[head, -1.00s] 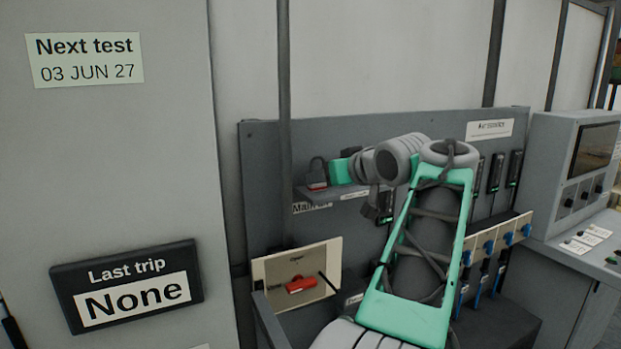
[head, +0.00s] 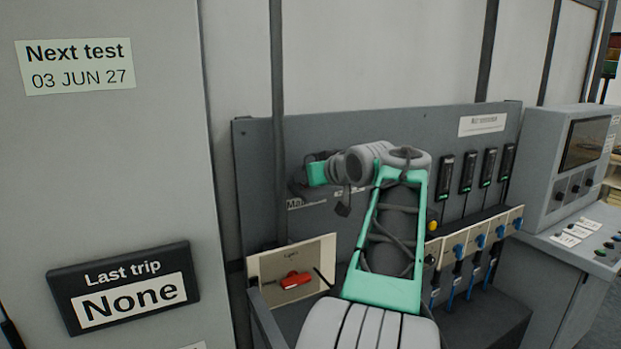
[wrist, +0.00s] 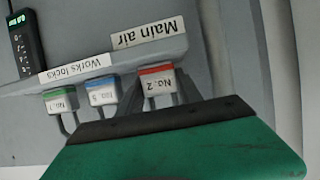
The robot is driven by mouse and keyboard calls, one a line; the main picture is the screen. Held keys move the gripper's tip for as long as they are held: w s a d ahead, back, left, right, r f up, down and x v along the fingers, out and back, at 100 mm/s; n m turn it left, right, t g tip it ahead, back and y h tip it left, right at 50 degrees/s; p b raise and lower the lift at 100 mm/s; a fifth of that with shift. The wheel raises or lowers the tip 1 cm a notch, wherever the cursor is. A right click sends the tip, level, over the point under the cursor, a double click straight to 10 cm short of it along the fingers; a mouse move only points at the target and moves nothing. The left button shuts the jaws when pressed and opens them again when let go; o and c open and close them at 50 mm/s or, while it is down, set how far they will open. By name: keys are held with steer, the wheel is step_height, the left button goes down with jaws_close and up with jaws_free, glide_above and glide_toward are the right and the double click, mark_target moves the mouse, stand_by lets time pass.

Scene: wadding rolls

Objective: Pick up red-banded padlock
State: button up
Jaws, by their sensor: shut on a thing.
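The red-banded padlock, labelled No. 2 (wrist: 156,86), shows in the wrist view between my dark fingers. My gripper (wrist: 158,103) is shut on it. The padlock is still close beside the shelf edge under the "Main air" label (wrist: 149,33); I cannot tell whether it is clear of its place. In the head view my gripper (head: 299,184) is at the left end of my arm, in front of the grey panel, and the padlock cannot be made out there.
A blue-banded padlock (wrist: 102,94) and a green-banded padlock (wrist: 61,102) hang close by, under the "Works locks" label (wrist: 71,68). Below is a cream plate with a red handle (head: 294,280). Blue-handled valves (head: 480,241) line the right. A grey cabinet (head: 120,190) stands left.

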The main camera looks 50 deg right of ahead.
jaws_close()
steer(key=shift+r, duration=0.15)
steer(key=shift+r, duration=0.25)
steer(key=r, duration=0.3)
steer(key=shift+s+a+r+b, duration=0.2)
steer(key=shift+a+r+b, duration=0.05)
steer(key=shift+a+b, duration=0.05)
steer(key=s+a+r, duration=0.8)
steer(key=a, duration=0.2)
steer(key=shift+a+r+b, duration=0.3)
steer(key=shift+a+r, duration=0.05)
steer(key=shift+r, duration=0.05)
